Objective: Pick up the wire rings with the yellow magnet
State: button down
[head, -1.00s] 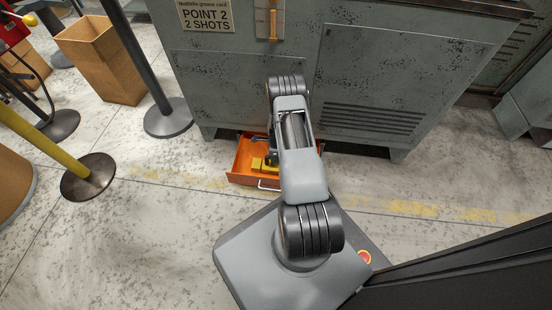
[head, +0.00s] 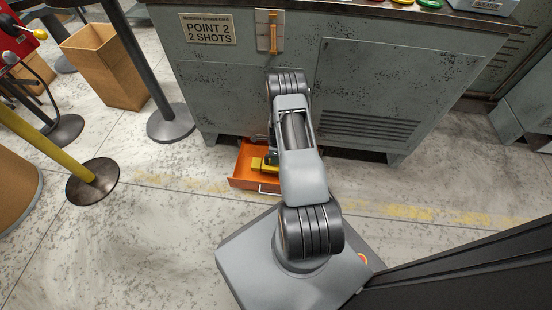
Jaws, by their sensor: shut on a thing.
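An orange drawer or tray (head: 242,172) stands at the foot of the grey machine, with a pale handle on its front. A yellow block (head: 258,164), which looks like the magnet, is inside it, partly covered by my arm. My gripper (head: 272,156) points down into the tray at this block. Only a dark bit of it shows beside my forearm; its fingertips are hidden. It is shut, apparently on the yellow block. I see no wire rings; much of the tray is behind my arm.
The grey machine (head: 355,75) stands behind the tray, with a yellow bar (head: 273,35) on a plate on its front. A dark post on a round base (head: 171,122), a yellow post (head: 50,148) and a cardboard box (head: 108,68) are at left.

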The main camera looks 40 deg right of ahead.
jog(key=shift+r+p, duration=1.2)
jog(key=shift+r, duration=0.8)
jog(key=shift+w+a+r+n, duration=0.2)
jog(key=shift+w+n, duration=0.05)
jog(key=shift+n, duration=0.15)
jog(key=w+a+r+n+h, duration=0.2)
jog(key=w+a+r+n, duration=0.2)
jog(key=a+r+n, duration=0.5)
jog(key=w+a+r+n+t+h, duration=0.1)
jog(key=w+a+r+n, duration=0.3)
jog(key=a+r+n, duration=0.5)
jog(key=n, duration=0.8)
jog(key=shift+a+t+h, duration=0.3)
jog(key=shift+a+h, duration=0.1)
